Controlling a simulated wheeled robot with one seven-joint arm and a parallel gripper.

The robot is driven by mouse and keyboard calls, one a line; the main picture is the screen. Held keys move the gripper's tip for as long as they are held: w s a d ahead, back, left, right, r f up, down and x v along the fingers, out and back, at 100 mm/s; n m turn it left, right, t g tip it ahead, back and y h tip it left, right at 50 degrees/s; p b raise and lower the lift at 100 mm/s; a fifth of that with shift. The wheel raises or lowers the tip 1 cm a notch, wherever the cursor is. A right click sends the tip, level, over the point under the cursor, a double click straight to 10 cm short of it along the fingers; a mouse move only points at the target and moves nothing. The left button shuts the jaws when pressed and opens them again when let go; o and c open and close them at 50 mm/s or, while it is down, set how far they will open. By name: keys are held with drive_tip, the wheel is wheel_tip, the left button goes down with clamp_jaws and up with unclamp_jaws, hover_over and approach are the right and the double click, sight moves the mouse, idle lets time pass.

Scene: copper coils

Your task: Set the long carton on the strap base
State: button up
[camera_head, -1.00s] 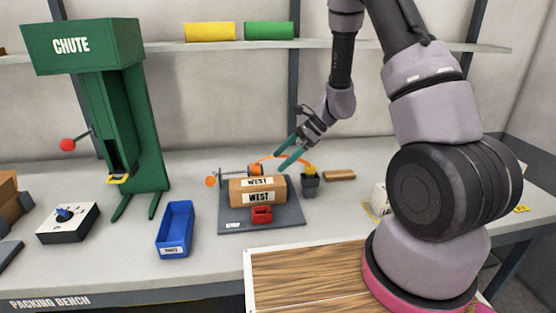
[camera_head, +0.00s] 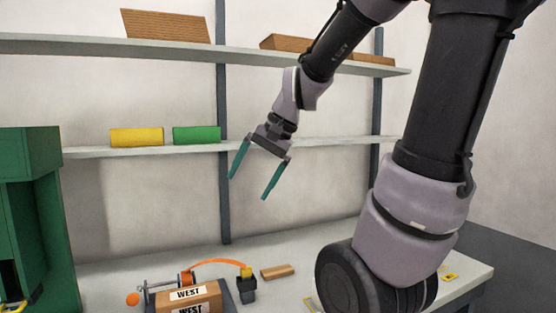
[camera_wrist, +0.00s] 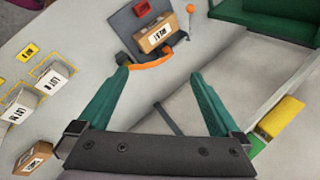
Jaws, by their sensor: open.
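A brown carton with white WEST labels (camera_head: 203,291) lies on the dark strap base (camera_head: 229,307) on the bench, low in the head view. In the wrist view the carton (camera_wrist: 154,37) sits on the base (camera_wrist: 125,22), with an orange strap (camera_wrist: 152,61) curving beside it. Whether this is the long carton I cannot tell. My gripper (camera_head: 249,187) is open and empty, raised high above the bench in front of the shelf. In the wrist view it also shows open (camera_wrist: 160,72), with the carton beyond the fingertips.
A green chute (camera_head: 32,210) stands at left. White labelled boxes (camera_wrist: 54,77) stand on the bench.

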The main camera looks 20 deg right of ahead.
drive_tip(key=s+d+r+n+t+h, duration=0.2)
drive_tip(key=s+d+r+t, duration=0.1)
drive_tip(key=s+d+r, duration=0.1)
drive_tip(key=shift+s+r+n+h, duration=0.3)
drive_tip(key=shift+s+r, duration=0.25)
drive_tip(key=shift+s, duration=0.45)
